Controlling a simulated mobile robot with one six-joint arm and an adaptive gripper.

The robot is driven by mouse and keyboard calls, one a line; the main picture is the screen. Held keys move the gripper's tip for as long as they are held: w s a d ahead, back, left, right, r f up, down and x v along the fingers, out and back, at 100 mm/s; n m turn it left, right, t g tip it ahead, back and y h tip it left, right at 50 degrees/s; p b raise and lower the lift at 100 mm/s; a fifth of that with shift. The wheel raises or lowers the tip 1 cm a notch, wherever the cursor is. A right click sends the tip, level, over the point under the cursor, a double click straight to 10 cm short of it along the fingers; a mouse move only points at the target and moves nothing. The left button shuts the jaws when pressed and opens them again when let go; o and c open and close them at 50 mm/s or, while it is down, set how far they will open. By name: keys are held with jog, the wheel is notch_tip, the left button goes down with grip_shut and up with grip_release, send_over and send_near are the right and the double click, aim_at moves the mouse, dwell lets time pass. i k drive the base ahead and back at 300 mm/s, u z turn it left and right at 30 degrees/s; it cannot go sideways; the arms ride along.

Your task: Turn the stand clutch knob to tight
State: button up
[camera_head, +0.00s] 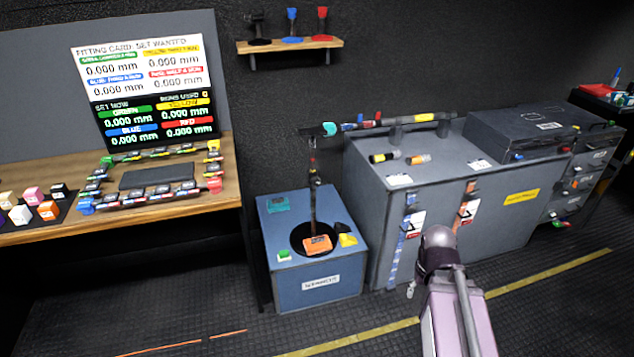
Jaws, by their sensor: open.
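A thin dark stand (313,205) rises from a round black base on top of a blue cabinet (319,291). Small red and dark fittings (315,179) sit partway up its post; which of them is the clutch knob, and how it is set, is too small to tell. An orange block (318,245) is at the foot of the post. My purple arm reaches up from the bottom edge, right of the blue cabinet and in front of the large grey cabinet. My gripper cannot be made out; the arm's far end is hidden behind its own joint.
A green button (284,255) and a yellow piece (348,240) sit on the blue cabinet. A horizontal boom (385,122) with a teal end passes near the post's top. A wooden bench (150,213) stands left, a large grey cabinet (450,190) right. The front floor is clear.

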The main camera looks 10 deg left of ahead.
aim_at(315, 180)
jog(key=u, duration=0.05)
jog(key=i, duration=1)
jog(key=z, duration=0.05)
